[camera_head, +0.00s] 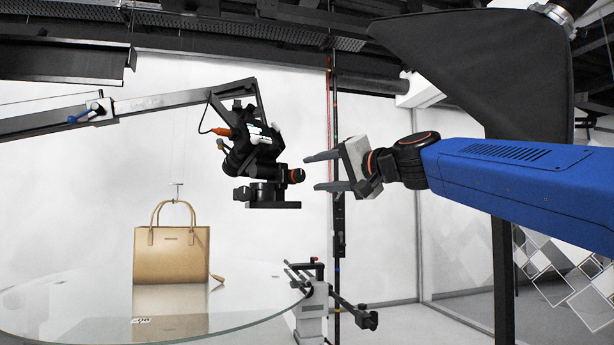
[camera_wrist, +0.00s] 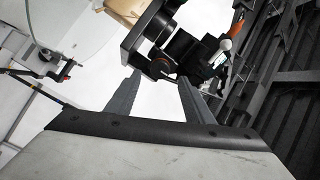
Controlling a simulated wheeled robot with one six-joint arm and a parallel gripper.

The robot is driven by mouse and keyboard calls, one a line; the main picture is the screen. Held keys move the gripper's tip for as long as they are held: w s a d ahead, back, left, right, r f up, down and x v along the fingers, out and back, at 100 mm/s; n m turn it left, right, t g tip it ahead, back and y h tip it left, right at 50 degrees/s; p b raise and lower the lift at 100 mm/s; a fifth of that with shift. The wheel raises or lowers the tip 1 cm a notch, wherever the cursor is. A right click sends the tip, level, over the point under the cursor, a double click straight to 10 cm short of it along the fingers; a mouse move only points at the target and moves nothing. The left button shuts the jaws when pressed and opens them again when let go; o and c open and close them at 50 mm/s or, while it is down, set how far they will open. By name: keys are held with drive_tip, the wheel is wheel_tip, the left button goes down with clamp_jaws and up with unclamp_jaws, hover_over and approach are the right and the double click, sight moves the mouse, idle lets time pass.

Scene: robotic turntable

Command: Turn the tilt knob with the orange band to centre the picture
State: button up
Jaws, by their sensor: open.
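The tilt knob with the orange band (camera_head: 297,175) sticks out to the right from the black camera mount (camera_head: 265,192). It also shows in the wrist view (camera_wrist: 162,67), between the tips of the fingers in the picture. My gripper (camera_head: 311,173) is open and empty, its two grey fingers pointing left at the knob, one above and one below its line. The fingertips are at or just short of the knob's end; I see no grip on it. The black camera (camera_head: 240,150) sits tilted above the mount. In the wrist view my gripper (camera_wrist: 160,75) is open too.
A tan handbag (camera_head: 172,255) stands on the round glass turntable (camera_head: 60,315) at lower left. A boom arm (camera_head: 160,102) reaches the camera from the left. A vertical pole (camera_head: 338,240) stands behind my gripper, and a dark softbox (camera_head: 480,65) hangs above my arm.

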drive_tip(key=v, duration=1.1)
